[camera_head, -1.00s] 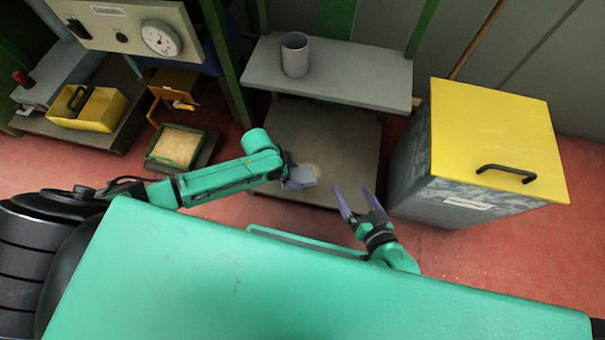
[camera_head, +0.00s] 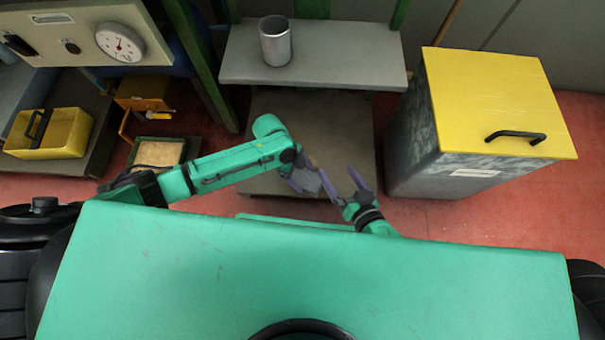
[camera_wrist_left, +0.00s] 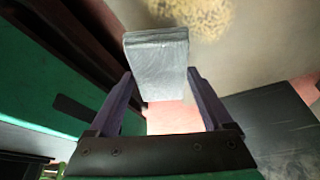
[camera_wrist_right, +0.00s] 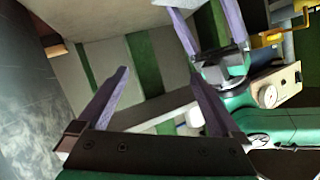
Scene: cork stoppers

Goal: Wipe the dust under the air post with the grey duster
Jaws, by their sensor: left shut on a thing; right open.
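My left gripper (camera_head: 318,184) is shut on the grey duster (camera_wrist_left: 157,62), a flat block held at its fingertips. In the left wrist view, a brownish dust patch (camera_wrist_left: 195,14) lies on the pale surface just beyond the duster. I cannot tell whether the duster touches that surface. In the head view, the left arm and gripper hide most of the dust, over the dark lower shelf (camera_head: 345,130). My right gripper (camera_head: 347,186) is open and empty, close to the right of the left one; it also shows in the right wrist view (camera_wrist_right: 160,88). I cannot tell which thing is the air post.
A grey upper shelf (camera_head: 345,62) with a metal cup (camera_head: 275,42) stands above the lower shelf. A grey bin with a yellow lid (camera_head: 495,95) stands at right. A gauge panel (camera_head: 90,30), yellow box (camera_head: 68,130) and sand tray (camera_head: 160,152) are at left.

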